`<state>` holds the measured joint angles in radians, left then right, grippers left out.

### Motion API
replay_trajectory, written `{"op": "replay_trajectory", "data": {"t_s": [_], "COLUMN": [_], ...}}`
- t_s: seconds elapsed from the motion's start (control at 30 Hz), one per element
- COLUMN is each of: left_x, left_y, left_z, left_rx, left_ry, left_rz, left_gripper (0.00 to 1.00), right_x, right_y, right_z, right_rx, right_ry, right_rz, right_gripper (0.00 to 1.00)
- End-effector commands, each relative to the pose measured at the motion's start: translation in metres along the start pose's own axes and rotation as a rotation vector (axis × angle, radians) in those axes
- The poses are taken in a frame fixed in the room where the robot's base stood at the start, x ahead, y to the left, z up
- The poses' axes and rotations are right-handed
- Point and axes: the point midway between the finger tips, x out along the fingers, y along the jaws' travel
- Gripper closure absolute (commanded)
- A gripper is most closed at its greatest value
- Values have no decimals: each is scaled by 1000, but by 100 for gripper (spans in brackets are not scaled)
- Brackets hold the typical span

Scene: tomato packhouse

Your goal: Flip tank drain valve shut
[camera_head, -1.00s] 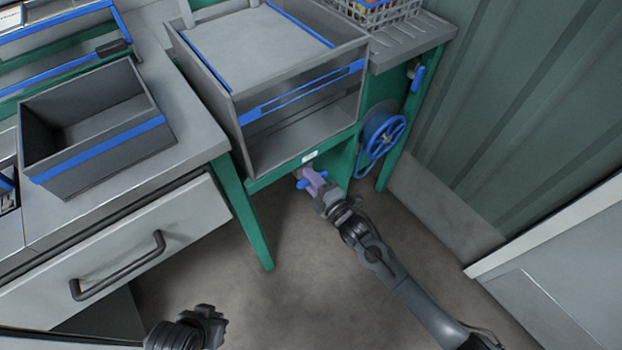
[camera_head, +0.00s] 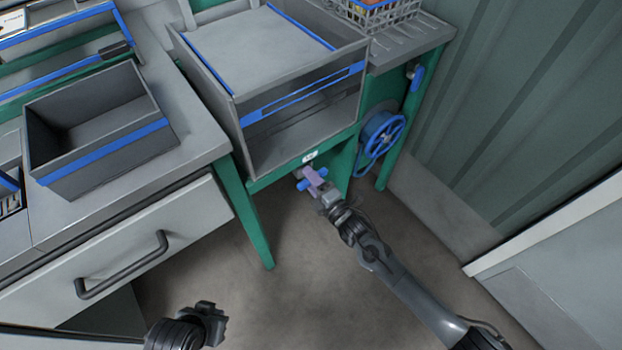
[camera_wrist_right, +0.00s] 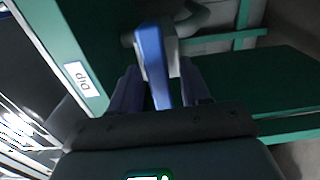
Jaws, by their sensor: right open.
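The blue drain valve handle (camera_wrist_right: 153,65) shows in the right wrist view, below the tank stand and beside a white label marked "dip" (camera_wrist_right: 81,78). My right gripper (camera_wrist_right: 160,88) is open, with one dark finger on each side of the handle. Whether either finger touches it I cannot tell. In the head view my right gripper (camera_head: 314,181) is at the front edge of the green stand, just under the label; blue and lilac parts there overlap, so finger and handle are hard to separate. My left gripper (camera_head: 208,321) is low at the left, away from the valve; its jaws are unclear.
The grey tank (camera_head: 240,95) stands on the green stand. A blue handwheel (camera_head: 384,137) is close to the right of the valve. A grey crate (camera_head: 105,158) sits on the left counter above a drawer handle (camera_head: 122,266). Open floor lies below the stand.

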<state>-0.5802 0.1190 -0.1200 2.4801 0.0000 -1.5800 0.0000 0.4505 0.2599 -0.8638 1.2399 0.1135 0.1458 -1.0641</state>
Motion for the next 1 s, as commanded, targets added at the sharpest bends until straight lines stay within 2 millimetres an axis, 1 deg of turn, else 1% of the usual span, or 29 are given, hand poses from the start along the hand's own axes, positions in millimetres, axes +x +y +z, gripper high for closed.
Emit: {"op": "replay_trajectory", "data": {"t_s": [0.17,0.27,0.4,0.5,0.63,0.8,1.0], "left_x": [-10,-19,-31,-38,-45,-49,-50], "left_y": [0,0,-1,-1,-1,-2,-2], "left_z": [-3,-6,-10,-12,-14,-16,-16], "left_rx": [-1,-1,-1,-1,-1,-1,2], "left_ry": [0,0,0,0,0,0,0], "left_rz": [1,1,1,1,1,1,-1], "left_gripper": [100,100,100,100,100,100,100], "right_x": [-15,-30,-55,-72,-90,-104,-108], "right_y": [1,3,3,3,2,1,0], "right_z": [1,0,0,0,1,0,0], "right_rx": [0,0,-1,-1,-1,-1,-1], "right_ry": [-1,0,-1,0,-1,0,0], "right_rz": [-4,-3,-4,-3,-3,-1,0], "right_gripper": [53,53,53,53,53,53,53]}}
